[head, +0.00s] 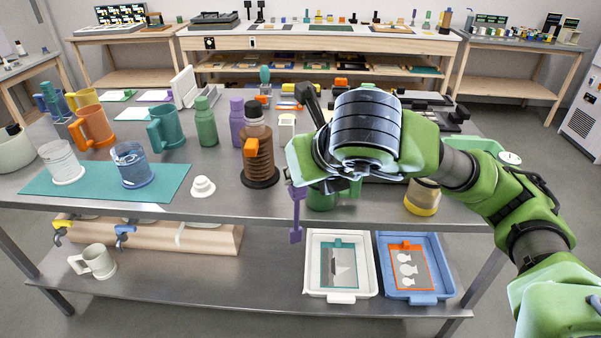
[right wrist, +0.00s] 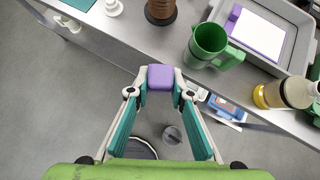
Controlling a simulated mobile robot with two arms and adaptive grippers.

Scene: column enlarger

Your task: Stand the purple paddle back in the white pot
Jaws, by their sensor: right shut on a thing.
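The purple paddle (head: 296,216) hangs upright with its flat end down, just off the front edge of the metal table. My right gripper (head: 299,187) is shut on its upper end, and my wrist partly covers the grip in the head view. In the right wrist view my gripper (right wrist: 160,88) has both fingers closed on the purple end (right wrist: 160,77), over open floor. A whitish pot (head: 14,150) stands at the table's far left, cut off by the picture edge. I cannot tell whether it is the white pot of the task. My left gripper is out of view.
A brown ribbed bottle (head: 257,155) and a small white stand (head: 202,187) are left of the gripper. A green mug (right wrist: 207,45) is near the table edge. A white tray (head: 312,290) and blue tray (head: 443,294) lie on the lower shelf.

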